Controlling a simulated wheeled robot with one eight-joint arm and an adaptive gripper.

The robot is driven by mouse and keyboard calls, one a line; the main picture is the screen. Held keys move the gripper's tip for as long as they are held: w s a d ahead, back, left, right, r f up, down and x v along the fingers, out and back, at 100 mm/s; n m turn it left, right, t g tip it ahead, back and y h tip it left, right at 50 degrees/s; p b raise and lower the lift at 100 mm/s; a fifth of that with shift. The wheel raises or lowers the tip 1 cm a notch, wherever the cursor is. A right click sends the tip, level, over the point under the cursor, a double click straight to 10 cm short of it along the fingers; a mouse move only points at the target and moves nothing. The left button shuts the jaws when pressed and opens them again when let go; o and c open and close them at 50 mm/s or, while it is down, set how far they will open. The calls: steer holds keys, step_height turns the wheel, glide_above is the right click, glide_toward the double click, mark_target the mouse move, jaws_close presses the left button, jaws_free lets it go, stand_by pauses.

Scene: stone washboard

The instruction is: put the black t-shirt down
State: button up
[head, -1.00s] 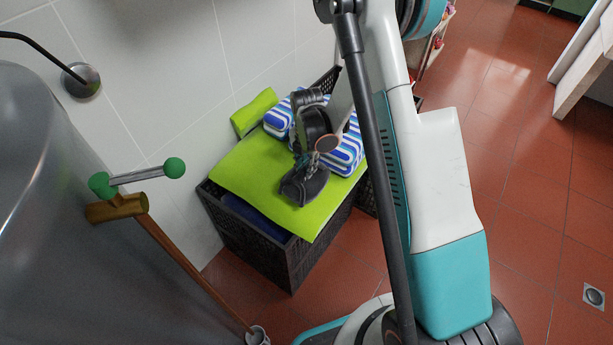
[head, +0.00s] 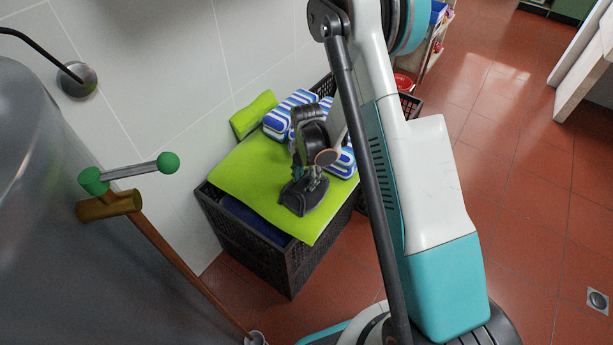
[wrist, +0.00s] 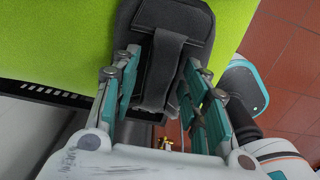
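The black t-shirt (head: 297,198) is a small dark grey folded bundle at the front part of a lime-green cloth (head: 240,168) on a dark basket (head: 265,255). In the wrist view the t-shirt (wrist: 166,60) shows a raised strip of fabric between the fingers, with green cloth around it. Whether the t-shirt's underside fully rests on the green cloth is hidden.
Blue-and-white striped cloths (head: 290,108) and a rolled green cloth (head: 254,114) lie behind my gripper. Dark blue cloth (head: 250,215) shows inside the basket. A tiled wall stands behind, a grey metal tank (head: 40,220) on the left. Open red tiled floor (head: 540,200) lies right.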

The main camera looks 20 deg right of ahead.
steer(key=shift+r, duration=0.1)
steer(key=s+r+m+t+p, duration=0.1)
steer(key=s+r+m+p, duration=0.15)
steer(key=r, duration=0.95)
steer(key=s+r+m+t+p, duration=0.1)
steer(key=r+m+p, duration=0.15)
steer(key=r, duration=0.95)
steer(key=s+r+m+t, duration=0.2)
steer(key=s+r+m, duration=0.5)
steer(key=s+m, duration=0.2)
steer(key=s+a+r+m+t, duration=0.1)
steer(key=s+r+m+t, duration=0.2)
steer(key=s+r+m, duration=0.4)
steer(key=s+m+b, duration=0.1)
steer(key=s+m, duration=0.2)
steer(key=m, duration=0.1)
steer(key=shift+s+r, duration=0.25)
steer(key=shift+r, duration=0.15)
